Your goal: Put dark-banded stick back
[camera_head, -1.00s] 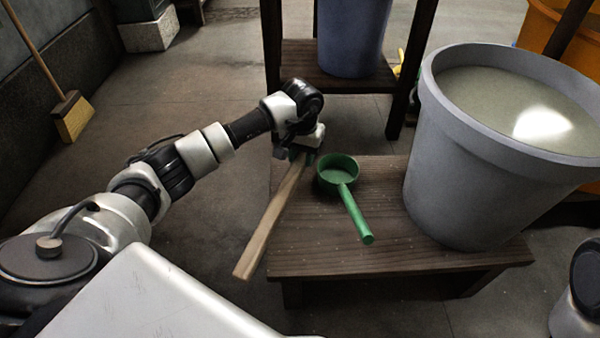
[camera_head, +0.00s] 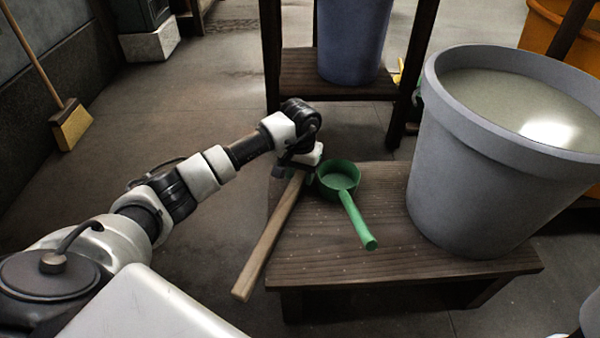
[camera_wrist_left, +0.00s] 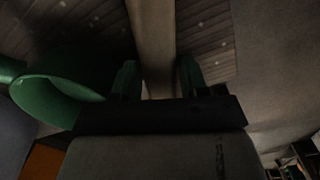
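A pale wooden stick (camera_head: 268,242) slants across the left side of the low wooden table in the head view, its near end beyond the table's left edge. No dark band shows; its far end is hidden at my gripper. My left gripper (camera_head: 301,171) is at this far end. In the left wrist view the stick (camera_wrist_left: 153,40) runs between the two fingers of the left gripper (camera_wrist_left: 158,80), which sit close against its sides. A green dipper (camera_head: 340,178) lies on the table just right of the gripper. My right gripper is not in view.
The low table (camera_head: 390,265) carries a large grey bucket (camera_head: 465,190) of cloudy liquid on its right. A wooden stand with a blue bucket (camera_head: 350,40) is behind. A broom (camera_head: 70,125) leans at the left. The floor left of my arm is clear.

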